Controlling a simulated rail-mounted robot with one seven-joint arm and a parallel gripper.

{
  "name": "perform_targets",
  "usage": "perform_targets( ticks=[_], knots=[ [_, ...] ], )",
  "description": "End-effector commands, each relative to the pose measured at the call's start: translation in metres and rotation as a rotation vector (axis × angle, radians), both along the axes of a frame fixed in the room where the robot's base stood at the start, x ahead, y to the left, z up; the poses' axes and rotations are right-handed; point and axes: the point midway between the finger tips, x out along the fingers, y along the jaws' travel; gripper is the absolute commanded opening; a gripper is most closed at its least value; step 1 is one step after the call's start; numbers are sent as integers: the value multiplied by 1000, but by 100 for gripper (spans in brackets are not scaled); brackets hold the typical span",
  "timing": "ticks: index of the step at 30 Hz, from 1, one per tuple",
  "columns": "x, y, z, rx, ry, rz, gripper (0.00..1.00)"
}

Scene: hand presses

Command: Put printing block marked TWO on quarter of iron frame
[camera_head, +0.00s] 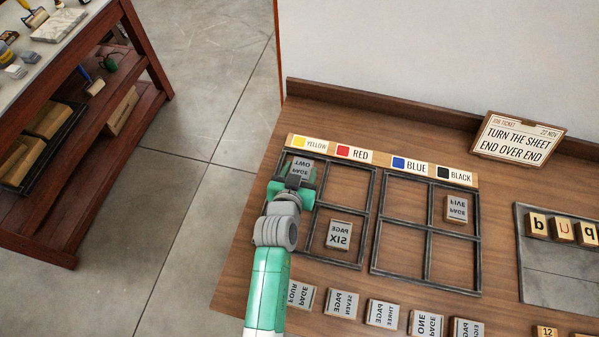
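The printing block marked TWO (300,169) is a grey block with reversed lettering. It is in the far-left quarter of the left iron frame (322,203), and its lettering is turned end over end compared with the SIX block (339,235). My gripper (297,182) is at this block, reaching in from the near side. The hand hides the block's near part and the fingertips, so I cannot tell whether the fingers are closed on it or whether it rests flat. The SIX block lies in the near-right quarter of the same frame.
The right iron frame (427,232) holds the FIVE block (456,209) in its far-right quarter. Several loose blocks, including SEVEN (342,304), line the near edge. A colour strip (380,161) runs behind the frames. A job ticket (518,137) stands at the back right.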

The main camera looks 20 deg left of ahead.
Motion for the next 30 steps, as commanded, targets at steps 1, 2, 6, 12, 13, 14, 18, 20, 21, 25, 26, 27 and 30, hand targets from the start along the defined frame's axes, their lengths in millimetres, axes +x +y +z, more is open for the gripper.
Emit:
perform_targets(
  ticks=[1,2,6,12,13,14,18,20,21,25,26,27,30],
  knots=[
    [-4,-1,-13,-7,16,1,64],
    [-4,-1,-13,-8,17,1,70],
    [-4,-2,-15,-8,18,1,72],
    [-5,-2,-9,-9,19,1,72],
    [-5,-2,-4,-9,19,1,72],
    [-5,-2,2,-9,19,1,72],
    [-37,-7,15,-9,17,3,72],
    [-52,-9,22,-10,17,3,72],
    [-61,-11,27,-9,15,3,72],
    [-88,-15,39,-6,13,2,72],
    [-93,-16,41,-7,13,1,72],
    [-98,-17,44,-7,12,1,72],
    [-108,-18,48,-6,11,1,72]
  ],
)
